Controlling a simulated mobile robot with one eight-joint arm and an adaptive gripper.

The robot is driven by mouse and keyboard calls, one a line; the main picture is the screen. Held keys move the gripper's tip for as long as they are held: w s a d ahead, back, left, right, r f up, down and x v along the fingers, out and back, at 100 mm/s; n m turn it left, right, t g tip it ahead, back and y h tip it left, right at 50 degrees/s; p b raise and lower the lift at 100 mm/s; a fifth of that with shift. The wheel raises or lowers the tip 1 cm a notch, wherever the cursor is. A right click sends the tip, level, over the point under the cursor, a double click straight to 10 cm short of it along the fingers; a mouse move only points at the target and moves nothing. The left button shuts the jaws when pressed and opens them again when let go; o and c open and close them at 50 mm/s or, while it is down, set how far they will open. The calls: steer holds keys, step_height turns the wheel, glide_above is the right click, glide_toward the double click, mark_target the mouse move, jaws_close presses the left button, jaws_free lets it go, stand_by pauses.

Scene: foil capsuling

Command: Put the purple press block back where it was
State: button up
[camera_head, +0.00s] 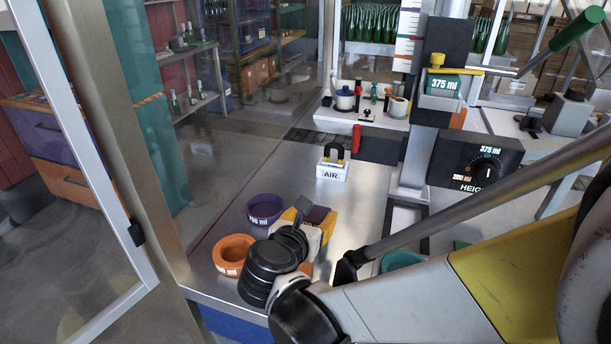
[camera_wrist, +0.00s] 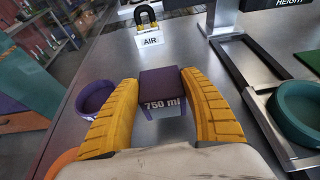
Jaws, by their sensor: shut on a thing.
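The purple press block (camera_wrist: 162,81), marked 750 ml, sits between the two yellow fingers of my gripper (camera_wrist: 161,88) in the wrist view. The fingers are shut on its two sides. In the head view the block (camera_head: 318,213) shows partly behind my gripper (camera_head: 309,219), over the steel table's front part. I cannot tell whether its underside touches the table. A round purple holder (camera_head: 265,208), with a ml label, stands just left of my gripper. It also shows in the wrist view (camera_wrist: 92,97), left of the left finger, and its hollow looks empty.
An orange round holder (camera_head: 231,252) stands in front of the purple one. A teal round holder (camera_wrist: 301,112) stands right. A white AIR box (camera_head: 332,172) stands farther back. The press column with its HEIGHT dial (camera_head: 487,168) rises at right. Bare steel lies between block and AIR box.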

steer(key=shift+a+f, duration=0.2)
steer(key=shift+f+b, duration=1.1)
steer(key=shift+f, duration=0.8)
steer(key=shift+f, duration=0.25)
steer(key=o, duration=1.2)
steer(key=shift+r, duration=0.1)
